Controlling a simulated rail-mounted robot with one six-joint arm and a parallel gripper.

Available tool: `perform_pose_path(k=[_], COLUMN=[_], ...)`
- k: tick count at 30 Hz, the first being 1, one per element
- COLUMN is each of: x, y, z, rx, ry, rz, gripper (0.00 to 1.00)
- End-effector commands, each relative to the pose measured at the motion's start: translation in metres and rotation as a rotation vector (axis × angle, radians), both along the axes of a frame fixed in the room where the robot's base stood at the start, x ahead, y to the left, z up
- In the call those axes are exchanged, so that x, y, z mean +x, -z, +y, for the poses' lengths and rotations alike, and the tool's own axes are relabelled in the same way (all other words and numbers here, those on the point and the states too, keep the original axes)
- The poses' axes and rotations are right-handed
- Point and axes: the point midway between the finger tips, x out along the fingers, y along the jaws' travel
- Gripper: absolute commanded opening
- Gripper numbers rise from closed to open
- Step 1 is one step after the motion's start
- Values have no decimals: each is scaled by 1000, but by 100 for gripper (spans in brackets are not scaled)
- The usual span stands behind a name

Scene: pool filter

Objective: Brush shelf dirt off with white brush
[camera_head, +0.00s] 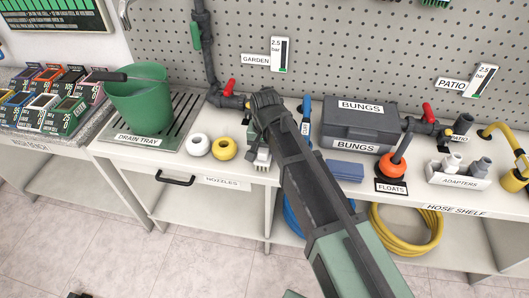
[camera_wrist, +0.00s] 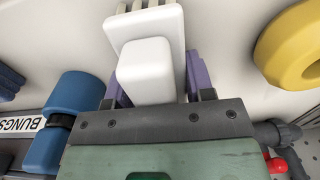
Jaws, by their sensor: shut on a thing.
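My gripper (camera_head: 262,152) is over the white worktop (camera_head: 228,171), between the yellow ring and the grey bungs case. In the wrist view its purple-padded fingers (camera_wrist: 152,85) are shut on the white brush (camera_wrist: 150,68). The brush's block and pale bristles point away from the gripper towards the white surface. In the head view only a small part of the brush (camera_head: 262,159) shows beneath the gripper. I cannot tell whether the bristles touch the surface. I cannot make out any dirt; the arm hides part of the worktop.
A yellow ring (camera_head: 223,149) and a white ring (camera_head: 198,145) lie left of my gripper. A blue item (camera_wrist: 68,120) stands close on the other side. The grey bungs case (camera_head: 358,125), blue pads (camera_head: 345,171) and orange float (camera_head: 391,166) are to the right. A pegboard wall rises behind.

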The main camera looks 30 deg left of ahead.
Motion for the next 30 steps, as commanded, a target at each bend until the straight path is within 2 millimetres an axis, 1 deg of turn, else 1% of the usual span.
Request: perform_pose_path(k=[2, 8, 11, 16, 22, 30], x=[-3, -22, -24, -18, 0, 0], y=[0, -1, -1, 0, 2, 1], z=[-1, -6, -7, -4, 0, 0], rx=[0, 0, 0, 0, 0, 0], ry=[0, -2, -1, 0, 1, 0], rz=[-1, 0, 0, -1, -1, -1], gripper=[27, 26, 26, 26, 27, 26])
